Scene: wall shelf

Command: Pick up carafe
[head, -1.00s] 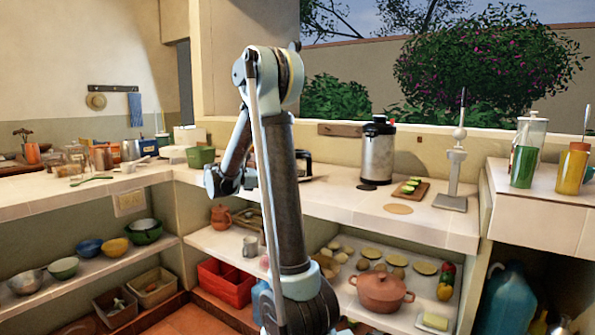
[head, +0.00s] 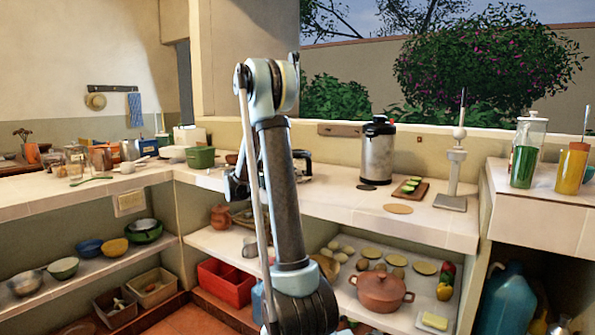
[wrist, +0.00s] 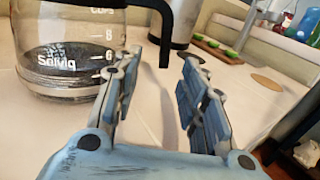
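The carafe (wrist: 70,50) is clear glass with white markings and a dark bottom, upright on the tiled counter at the left of the wrist view. Its top is cut off. Its black handle (wrist: 164,35) hangs down in line with the gap between my fingertips; I cannot tell whether it is inside the gap. In the head view, the black handle (head: 304,163) shows behind my arm, which hides most of the carafe. My gripper (wrist: 162,62) is open, its fingers apart and not closed on anything. In the head view my arm mostly hides it.
A steel dispenser (head: 377,152) stands to the right of the carafe. Past it are a board with green slices (head: 410,189), a round coaster (head: 398,209) and a grey stand (head: 455,170). A green pot (head: 200,157) is to the left. The counter front is clear.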

